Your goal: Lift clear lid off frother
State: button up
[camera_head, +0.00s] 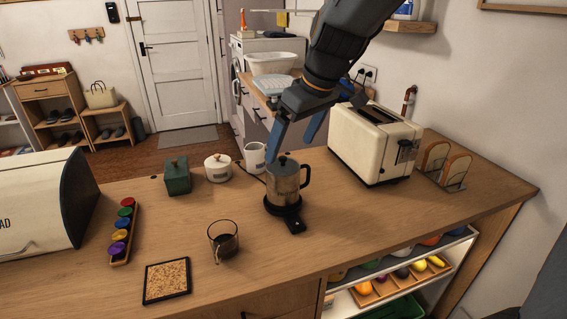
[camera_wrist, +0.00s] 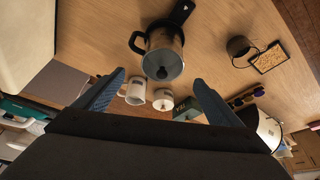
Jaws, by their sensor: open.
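The frother (camera_head: 283,185) is a metal jug with a black handle, upright on a black base (camera_head: 293,222) on the wooden counter. Its clear lid (camera_head: 284,165) sits on top, with a dark knob at the middle. In the wrist view the frother (camera_wrist: 161,42) is seen from above, with the lid (camera_wrist: 162,65) facing the camera. My gripper (camera_head: 296,143) has blue fingers, is open and empty, and hangs above and close to the lid. In the wrist view my gripper's fingers (camera_wrist: 158,85) are spread wide, with the lid above the gap between them.
A cream toaster (camera_head: 372,145) stands close on the right. A white mug (camera_head: 255,158), a white sugar pot (camera_head: 218,168) and a green canister (camera_head: 177,176) stand behind and left. A glass cup (camera_head: 223,240) and a cork mat (camera_head: 167,280) lie front left. The front right counter is clear.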

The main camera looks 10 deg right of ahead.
aim_at(285, 158)
jog(key=p+x, duration=0.1)
jog(key=x, duration=0.4)
jog(key=shift+s+a, duration=0.1)
jog(key=shift+s, duration=0.05)
jog(key=c, duration=1.1)
